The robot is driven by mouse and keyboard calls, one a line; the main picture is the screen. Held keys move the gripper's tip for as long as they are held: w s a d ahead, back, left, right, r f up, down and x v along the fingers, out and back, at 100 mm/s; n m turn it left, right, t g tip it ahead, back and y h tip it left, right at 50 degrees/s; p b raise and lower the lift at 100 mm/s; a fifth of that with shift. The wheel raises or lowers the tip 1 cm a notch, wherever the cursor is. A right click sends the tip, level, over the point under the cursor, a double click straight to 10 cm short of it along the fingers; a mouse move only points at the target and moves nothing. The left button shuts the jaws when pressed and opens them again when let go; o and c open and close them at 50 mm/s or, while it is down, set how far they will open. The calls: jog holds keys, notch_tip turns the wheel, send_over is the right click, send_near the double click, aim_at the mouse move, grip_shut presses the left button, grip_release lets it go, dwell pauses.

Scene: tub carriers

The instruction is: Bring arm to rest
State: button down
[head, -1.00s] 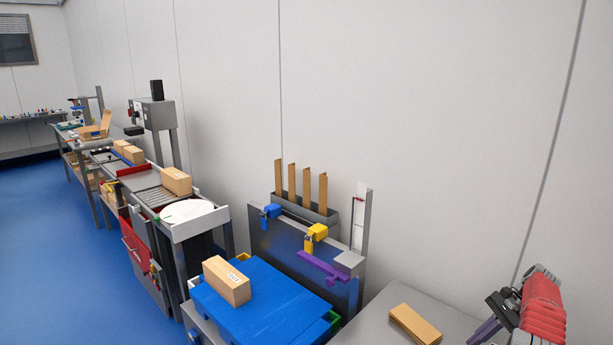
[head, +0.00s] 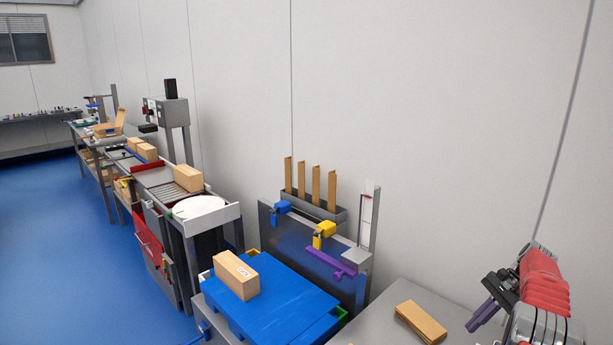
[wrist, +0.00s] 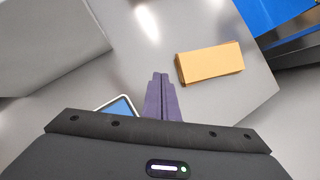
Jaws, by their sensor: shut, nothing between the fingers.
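My gripper (head: 483,314) is at the lower right of the head view, beside my red-covered arm. Its purple fingers are together with nothing between them. In the wrist view my gripper (wrist: 161,78) points out over a grey table (wrist: 220,110). A flat tan cardboard piece (wrist: 210,63) lies on that table, to the right of the fingers and apart from them. The same cardboard piece (head: 421,322) shows in the head view, left of my gripper.
A blue-topped stand (head: 280,308) carries a cardboard box (head: 236,275). Behind it a grey panel (head: 295,245) bears blue, yellow and purple fittings. A conveyor line with boxes (head: 188,178) runs back along the wall. Blue floor (head: 60,250) is clear at left.

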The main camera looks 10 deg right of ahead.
jog(key=w+a+r+n+h, duration=0.2)
jog(key=w+a+r+n, duration=0.15)
jog(key=a+r, duration=1.15)
jog(key=s+a+r+n+h, duration=0.2)
jog(key=s+a+r+n, duration=0.3)
jog(key=a+r, duration=0.6)
jog(key=s+a+r+n+t+h, duration=0.2)
jog(key=s+a+n, duration=0.3)
jog(key=s+a, duration=0.75)
jog(key=s+a+f+n+t, duration=0.1)
jog(key=s+a+f+n, duration=0.1)
jog(key=s, duration=0.4)
jog(key=s+a+f+n+t, duration=0.1)
jog(key=s+a+f+n, duration=0.2)
jog(key=s+a, duration=0.1)
jog(key=shift+s+a+t, duration=0.4)
jog(key=shift+s, duration=0.5)
